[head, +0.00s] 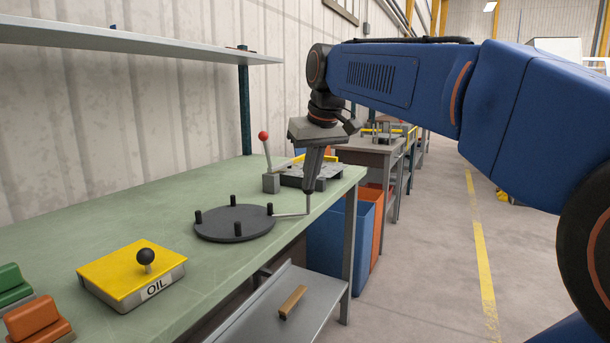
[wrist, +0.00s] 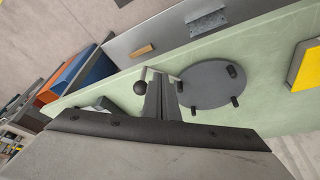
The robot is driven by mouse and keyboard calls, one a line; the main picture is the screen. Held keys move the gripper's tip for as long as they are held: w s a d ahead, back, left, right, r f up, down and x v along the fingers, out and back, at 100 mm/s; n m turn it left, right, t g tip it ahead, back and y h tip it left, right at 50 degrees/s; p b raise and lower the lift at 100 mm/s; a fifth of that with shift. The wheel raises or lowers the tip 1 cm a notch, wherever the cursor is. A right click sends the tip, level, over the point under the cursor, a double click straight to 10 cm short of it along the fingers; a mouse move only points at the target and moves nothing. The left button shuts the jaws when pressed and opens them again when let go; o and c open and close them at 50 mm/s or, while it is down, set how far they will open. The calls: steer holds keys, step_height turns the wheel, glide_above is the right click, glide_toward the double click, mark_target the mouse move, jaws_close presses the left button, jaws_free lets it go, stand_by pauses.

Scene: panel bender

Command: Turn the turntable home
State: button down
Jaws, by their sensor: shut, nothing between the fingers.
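The turntable (head: 222,226) is a dark round disc with several black pegs, lying on the green bench. It also shows in the wrist view (wrist: 206,82). A thin pale arm (head: 290,215) runs from its right edge in the head view to an upright pale stem (head: 308,203) near the bench's front edge. The wrist view shows a black ball knob (wrist: 140,88) on this stem. My gripper (head: 310,188) is shut and empty, pointing down at the stem's top. In the wrist view its fingers (wrist: 160,80) are right beside the knob; I cannot tell whether they touch.
A red-knobbed lever (head: 264,150) and a grey fixture (head: 300,174) stand behind my gripper. A yellow OIL box (head: 125,272) is at the near left. A shelf (head: 130,38) hangs above the bench. Blue (head: 330,240) and orange (head: 380,225) bins stand beyond the bench's end.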

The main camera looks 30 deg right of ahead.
steer(key=w+d+r, duration=0.3)
steer(key=w+r, duration=0.5)
steer(key=w, duration=0.1)
steer(key=shift+w+d, duration=0.15)
steer(key=shift+w, duration=0.25)
steer(key=shift+f, duration=0.1)
step_height(320, 180, down, 10)
steer(key=shift+s, duration=0.25)
steer(key=shift+s, duration=0.1)
stand_by(0.5)
